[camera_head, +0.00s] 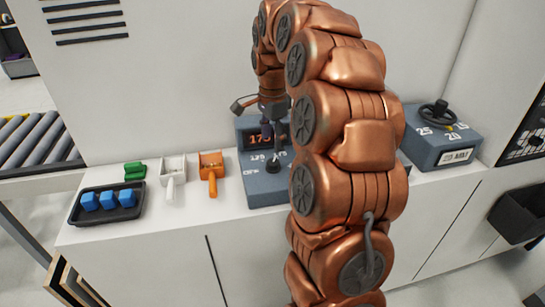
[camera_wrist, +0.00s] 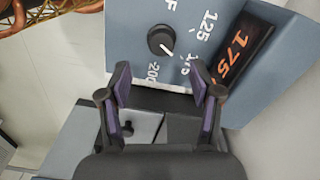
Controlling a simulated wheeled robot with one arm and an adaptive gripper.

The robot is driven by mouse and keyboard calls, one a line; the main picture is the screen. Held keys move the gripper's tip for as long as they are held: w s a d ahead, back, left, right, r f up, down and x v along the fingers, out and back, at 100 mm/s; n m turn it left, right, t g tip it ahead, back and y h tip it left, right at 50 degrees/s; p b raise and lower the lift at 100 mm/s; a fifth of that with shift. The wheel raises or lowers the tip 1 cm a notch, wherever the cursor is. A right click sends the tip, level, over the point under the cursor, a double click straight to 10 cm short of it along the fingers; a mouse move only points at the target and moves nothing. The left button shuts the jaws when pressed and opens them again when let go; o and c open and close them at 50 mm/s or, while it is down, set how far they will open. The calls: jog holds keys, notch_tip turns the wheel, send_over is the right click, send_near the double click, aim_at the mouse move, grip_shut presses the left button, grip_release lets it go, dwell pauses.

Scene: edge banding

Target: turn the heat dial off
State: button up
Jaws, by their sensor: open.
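The heat dial (camera_wrist: 161,39) is a round black knob on a blue-grey control box (camera_wrist: 120,30). Its white pointer line points down and right, roughly toward the 175 mark. Marks for 125, 175 and 200 show around it, and the end of the OFF label is at the top edge. The box's display (camera_wrist: 240,52) reads 175 in orange. In the head view the dial (camera_head: 273,166) is at the front of the box. My gripper (camera_wrist: 160,80) is open and empty, its fingertips apart from the dial, which lies beyond them. In the head view my arm partly hides the box.
Left of the box on the white counter are an orange scoop-like tool (camera_head: 211,163), a white one (camera_head: 173,168), a green piece (camera_head: 135,171) and a black tray (camera_head: 128,214) with blue blocks. A second box (camera_head: 432,148) with a handwheel (camera_head: 437,114) stands to the right. A wall stands behind.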

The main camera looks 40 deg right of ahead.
aim_at(273, 161)
jog(key=shift+w+d+f, duration=0.1)
jog(key=shift+d+f, duration=0.1)
jog(key=shift+f, duration=0.05)
jog(key=shift+f+p, duration=1.5)
jog(key=shift+f, duration=2.15)
jog(key=shift+a, duration=0.1)
jog(key=c, duration=1.1)
jog(key=shift+c, duration=0.2)
